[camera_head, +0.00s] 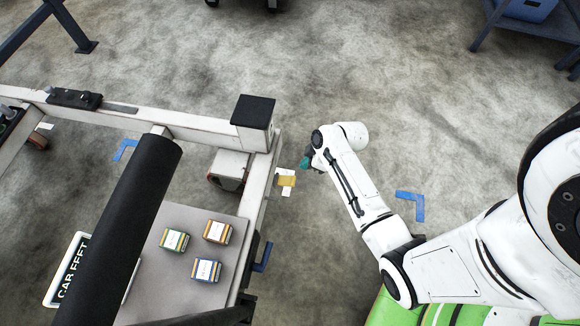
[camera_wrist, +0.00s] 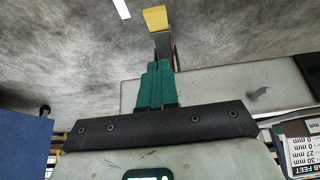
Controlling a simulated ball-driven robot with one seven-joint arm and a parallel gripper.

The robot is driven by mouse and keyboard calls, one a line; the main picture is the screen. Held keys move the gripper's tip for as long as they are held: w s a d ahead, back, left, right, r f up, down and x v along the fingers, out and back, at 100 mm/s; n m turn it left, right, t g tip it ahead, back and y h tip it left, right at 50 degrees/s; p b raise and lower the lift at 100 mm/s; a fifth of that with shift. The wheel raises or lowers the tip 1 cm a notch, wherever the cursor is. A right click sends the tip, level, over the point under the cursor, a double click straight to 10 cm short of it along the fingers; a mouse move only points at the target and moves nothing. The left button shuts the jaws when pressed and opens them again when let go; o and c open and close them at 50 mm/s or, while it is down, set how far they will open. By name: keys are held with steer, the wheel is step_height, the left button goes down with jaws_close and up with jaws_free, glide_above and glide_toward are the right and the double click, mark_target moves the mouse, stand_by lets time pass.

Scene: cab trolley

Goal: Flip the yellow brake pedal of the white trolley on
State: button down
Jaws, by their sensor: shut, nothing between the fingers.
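The white trolley (camera_head: 200,122) fills the left of the head view. Its yellow brake pedal (camera_head: 286,181) sticks out low by the wheel at its right corner. The pedal also shows at the top of the wrist view (camera_wrist: 155,18), beyond the fingertips, on a grey and reddish bracket. My gripper (camera_head: 305,163), with teal fingers, is just to the right of and above the pedal in the head view. In the wrist view the fingers (camera_wrist: 157,68) are together and empty, pointing towards the pedal. Whether they touch it cannot be told.
A grey shelf (camera_head: 175,260) on the trolley carries several small boxes (camera_head: 217,232). A black padded bar (camera_head: 125,230) crosses above it. Blue corner marks (camera_head: 412,206) lie on the concrete floor. A blue bench (camera_head: 530,20) stands at the top right.

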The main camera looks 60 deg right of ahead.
steer(key=b, duration=0.5)
glide_above(291, 181)
step_height(291, 181, down, 10)
steer(key=shift+s+d+r, duration=0.1)
steer(key=shift+s+r, duration=0.05)
steer(key=shift+r, duration=0.05)
steer(key=shift+s+d+f+b, duration=0.1)
steer(key=shift+s+f+b, duration=0.2)
steer(key=shift+f, duration=0.25)
steer(key=shift+s+d+f+b, duration=0.1)
steer(key=shift+s+f+b, duration=0.15)
steer(key=shift+f, duration=0.25)
steer(key=shift+s+f, duration=0.1)
steer(key=shift+f, duration=0.4)
steer(key=shift+b, duration=0.3)
